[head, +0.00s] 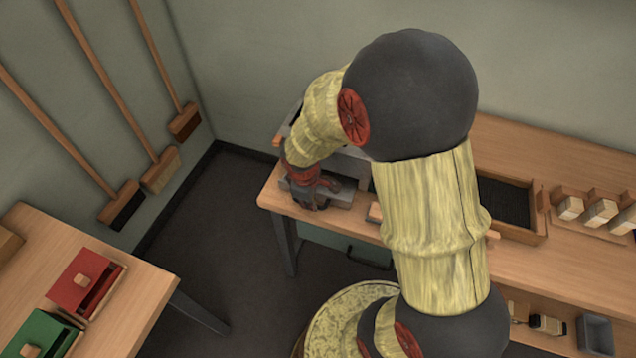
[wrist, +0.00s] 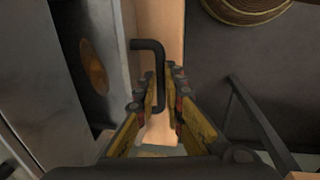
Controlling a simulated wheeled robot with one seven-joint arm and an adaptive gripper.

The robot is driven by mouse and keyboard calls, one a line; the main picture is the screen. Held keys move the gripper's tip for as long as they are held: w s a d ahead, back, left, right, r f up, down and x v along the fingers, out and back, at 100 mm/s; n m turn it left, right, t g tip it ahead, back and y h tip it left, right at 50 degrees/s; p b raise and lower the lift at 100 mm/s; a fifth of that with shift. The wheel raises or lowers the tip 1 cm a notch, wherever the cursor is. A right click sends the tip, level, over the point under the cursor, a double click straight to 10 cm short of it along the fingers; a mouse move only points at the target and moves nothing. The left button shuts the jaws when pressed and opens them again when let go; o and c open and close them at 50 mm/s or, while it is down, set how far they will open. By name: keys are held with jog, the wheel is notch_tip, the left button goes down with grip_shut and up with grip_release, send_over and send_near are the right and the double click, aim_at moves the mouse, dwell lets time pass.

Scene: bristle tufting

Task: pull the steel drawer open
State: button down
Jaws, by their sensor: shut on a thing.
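The steel drawer (head: 341,199) sits in a grey steel box (head: 349,166) at the left end of the workbench and sticks out at the front, partly open. In the wrist view its thin grey front wall (wrist: 121,45) stands left of my gripper, with a dark interior and a round brown thing (wrist: 94,67) behind it. A black bent bar handle (wrist: 148,45) runs between my fingers. My gripper (wrist: 161,82) is shut on this handle. In the head view my gripper (head: 312,198) is at the drawer front, and the handle is hidden there.
The wooden workbench (head: 555,260) carries a dark tray (head: 503,203) and several brushes to the right. Floor between the tables is clear.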

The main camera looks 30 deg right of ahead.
jog(key=s+a, duration=0.1)
jog(key=a, duration=0.1)
jog(key=s+a, duration=0.2)
jog(key=c, duration=2)
grip_release()
jog(key=shift+o, duration=0.5)
notch_tip(320, 180, up, 12)
jog(key=s+a, duration=0.1)
jog(key=shift+s+a, duration=0.25)
jog(key=shift+a, duration=0.1)
jog(key=shift+f, duration=0.1)
